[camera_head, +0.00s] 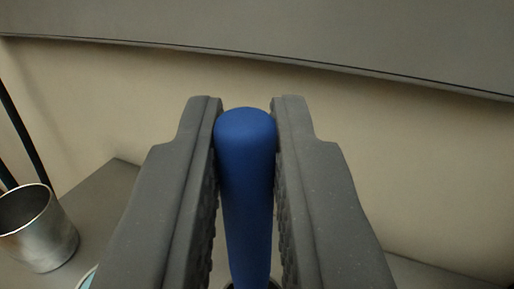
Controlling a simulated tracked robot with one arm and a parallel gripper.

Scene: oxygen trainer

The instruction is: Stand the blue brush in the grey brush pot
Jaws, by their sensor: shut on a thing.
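The blue brush (247,180) stands between the two dark fingers of my gripper (246,112), which is shut on it. Its rounded top is level with the fingertips, and it runs down to the bottom edge of the picture. Its lower end is cut off. A thin dark curved edge (232,286) shows around the brush at the bottom edge; I cannot tell whether it is a pot rim. A shiny grey metal pot (42,240) stands at the lower left, apart from my gripper, and its visible opening looks empty. I cannot tell if it is the brush pot.
A grey surface (105,195) lies at the lower left, with a beige wall (400,150) behind. A small teal-edged thing (88,279) is cut off at the bottom. Dark thin posts (22,130) rise at the far left. A grey panel (300,30) spans the top.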

